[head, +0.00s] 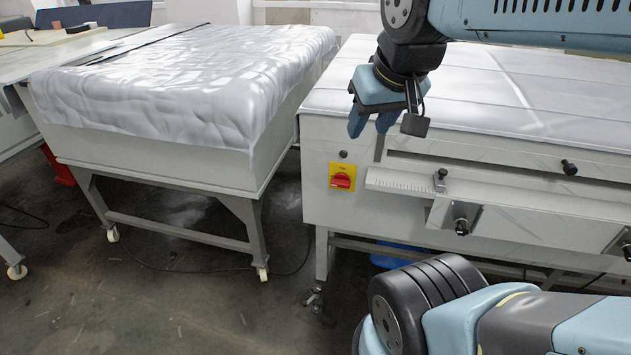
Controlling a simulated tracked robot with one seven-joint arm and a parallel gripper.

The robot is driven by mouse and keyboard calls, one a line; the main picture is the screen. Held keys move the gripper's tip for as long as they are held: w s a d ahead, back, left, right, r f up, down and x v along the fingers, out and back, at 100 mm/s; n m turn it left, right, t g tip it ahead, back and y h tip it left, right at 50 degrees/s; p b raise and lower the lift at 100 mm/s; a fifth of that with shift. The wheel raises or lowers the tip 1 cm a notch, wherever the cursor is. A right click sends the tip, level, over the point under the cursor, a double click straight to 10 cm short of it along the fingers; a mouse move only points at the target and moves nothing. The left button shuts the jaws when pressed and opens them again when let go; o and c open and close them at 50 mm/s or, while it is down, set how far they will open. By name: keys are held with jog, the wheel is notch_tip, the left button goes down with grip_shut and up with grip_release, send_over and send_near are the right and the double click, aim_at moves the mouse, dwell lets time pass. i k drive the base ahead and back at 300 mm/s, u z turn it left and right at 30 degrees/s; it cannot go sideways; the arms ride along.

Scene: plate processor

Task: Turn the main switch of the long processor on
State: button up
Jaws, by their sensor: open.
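The main switch (342,181) is a red rotary knob on a yellow plate. It sits on the front left of the long processor (320,215), a pale grey machine at the right. The knob's exact turn position is too small to tell. My gripper (370,128) is blue and hangs from the arm at the upper right. Its fingers point down, and it is open and empty. In the picture it is above and slightly right of the switch, apart from it.
A small black round fitting (343,154) sits just above the switch. A ruled rail (400,184) with black knobs juts from the processor front, right of the switch. A cloth-covered table (190,85) on wheels stands at left. The floor between the two is mostly clear.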

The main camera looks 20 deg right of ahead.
aim_at(340, 179)
jog(key=u, duration=1.1)
jog(key=k, duration=1.6)
jog(key=z, duration=1.35)
jog(key=i, duration=1.05)
jog(key=z, duration=0.05)
